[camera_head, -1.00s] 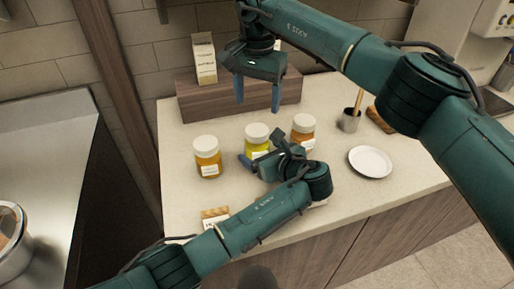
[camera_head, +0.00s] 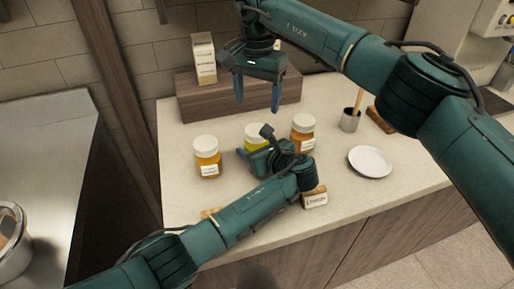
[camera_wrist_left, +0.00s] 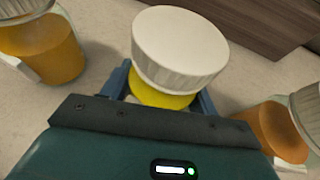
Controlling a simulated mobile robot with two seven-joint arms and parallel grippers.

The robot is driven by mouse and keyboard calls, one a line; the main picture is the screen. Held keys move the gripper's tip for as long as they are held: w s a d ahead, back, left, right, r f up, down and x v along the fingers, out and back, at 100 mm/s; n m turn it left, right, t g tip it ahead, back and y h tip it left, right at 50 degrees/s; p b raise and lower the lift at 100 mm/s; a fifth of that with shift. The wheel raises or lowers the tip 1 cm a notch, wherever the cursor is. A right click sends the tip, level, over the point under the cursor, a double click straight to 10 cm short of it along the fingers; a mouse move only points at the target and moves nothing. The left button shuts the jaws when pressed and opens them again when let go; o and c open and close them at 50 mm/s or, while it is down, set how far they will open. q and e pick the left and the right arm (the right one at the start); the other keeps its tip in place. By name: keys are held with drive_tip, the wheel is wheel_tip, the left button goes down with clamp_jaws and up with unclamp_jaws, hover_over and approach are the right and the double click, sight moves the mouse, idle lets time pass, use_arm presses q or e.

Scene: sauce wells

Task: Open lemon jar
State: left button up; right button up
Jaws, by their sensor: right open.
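The lemon jar, a yellow jar with a white lid (camera_head: 254,132), stands upright between two amber jars on the counter. In the left wrist view its white lid (camera_wrist_left: 180,42) is on, with yellow (camera_wrist_left: 158,95) below. My left gripper (camera_head: 249,154) is low at the jar's near side, partly hiding it. In the left wrist view its blue fingers (camera_wrist_left: 162,97) lie on either side of the jar; I cannot tell whether they press on it. My right gripper (camera_head: 258,98) is open and empty, pointing down above and behind the jar, before the wooden block.
Amber jars stand left (camera_head: 207,160) and right (camera_head: 302,135) of the yellow jar. A wooden block (camera_head: 200,103) with a carton (camera_head: 204,58) is behind. A white plate (camera_head: 370,162), utensil cup (camera_head: 349,122) and small sign (camera_head: 315,198) are to the right. The counter's left part is clear.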

sight(257, 130)
use_arm(q)
drive_tip(key=c, duration=1.2)
use_arm(e)
drive_tip(key=shift+m, duration=0.4)
use_arm(q)
clamp_jaws()
use_arm(e)
drive_tip(key=m, duration=1.1)
drive_tip(key=shift+m, duration=0.3)
drive_tip(key=m, duration=0.6)
drive_tip(key=shift+m, duration=0.3)
drive_tip(key=m, duration=0.8)
drive_tip(key=shift+m, duration=0.4)
drive_tip(key=m, duration=1)
drive_tip(key=shift+m, duration=0.4)
drive_tip(key=m, duration=1)
drive_tip(key=shift+m, duration=0.3)
drive_tip(key=shift+f, duration=4)
